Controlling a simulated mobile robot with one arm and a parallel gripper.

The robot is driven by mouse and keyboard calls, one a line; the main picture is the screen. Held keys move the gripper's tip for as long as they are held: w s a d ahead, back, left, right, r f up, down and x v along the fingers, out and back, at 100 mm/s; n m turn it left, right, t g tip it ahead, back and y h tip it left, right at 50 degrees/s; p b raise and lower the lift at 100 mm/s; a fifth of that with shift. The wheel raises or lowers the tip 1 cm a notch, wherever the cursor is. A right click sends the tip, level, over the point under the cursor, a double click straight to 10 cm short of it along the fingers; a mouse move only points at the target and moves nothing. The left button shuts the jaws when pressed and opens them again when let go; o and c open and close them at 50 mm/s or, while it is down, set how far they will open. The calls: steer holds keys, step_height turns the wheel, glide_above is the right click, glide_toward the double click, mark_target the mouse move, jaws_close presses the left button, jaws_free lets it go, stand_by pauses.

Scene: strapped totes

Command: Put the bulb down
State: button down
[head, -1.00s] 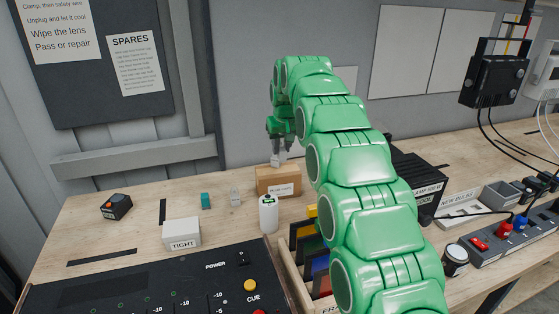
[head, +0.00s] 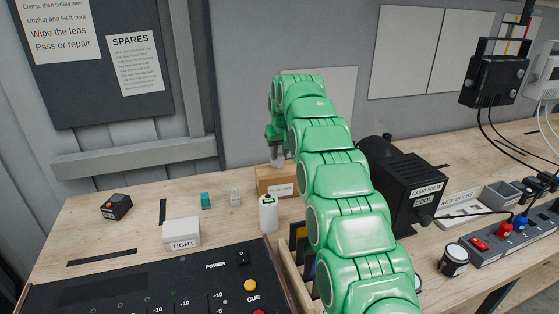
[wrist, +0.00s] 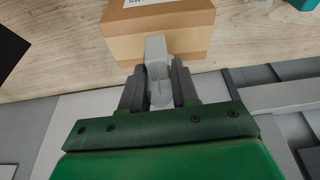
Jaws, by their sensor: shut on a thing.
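My gripper (head: 276,143) is shut on the bulb at the back of the bench. In the wrist view the bulb (wrist: 156,50) is a pale grey, partly clear piece between the two dark fingers. In the head view the bulb (head: 277,162) shows small and pale below the fingers, in front of the wall. A brown cardboard box (head: 268,187) with a white label stands directly below the bulb. The box also shows in the wrist view (wrist: 188,36), past the bulb's tip. I cannot tell whether bulb and box touch.
A white bottle (head: 268,215) stands in front of the box. A small clear item (head: 235,197) and a teal block (head: 206,201) stand left of it. A black lamp (head: 411,190) marked COOL is right of my arm. The bench's left is mostly free.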

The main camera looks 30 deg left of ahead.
mark_target(280, 156)
steer(key=shift+f, duration=1.5)
steer(key=shift+f, duration=0.1)
steer(key=c, duration=0.8)
jaws_free()
steer(key=shift+c, duration=0.2)
steer(key=v, duration=1.2)
